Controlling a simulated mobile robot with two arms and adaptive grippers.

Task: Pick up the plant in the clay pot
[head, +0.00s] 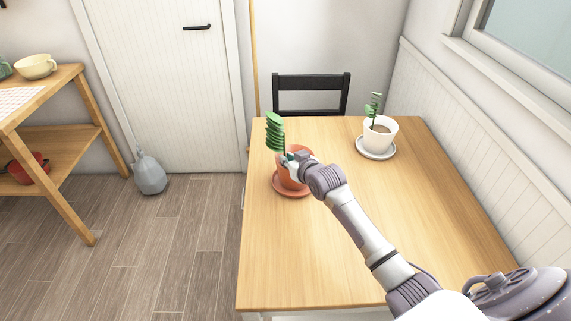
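The plant in the clay pot (284,178) stands upright on a terracotta saucer (291,191) on the left part of the wooden table. Its green leaves (275,131) rise above the rim. My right gripper (287,159) is at the pot's upper right side, overlapping its rim in the head view. The wrist and hand hide part of the pot and the fingertips, so I cannot tell whether the fingers are closed on it. My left gripper is not in view.
A second plant in a white pot (379,137) stands on a pale saucer (376,154) at the table's back right. A black chair (311,82) is behind the table (300,270). The table's front left is clear. A wooden shelf (60,135) and a grey jug (150,176) are at left.

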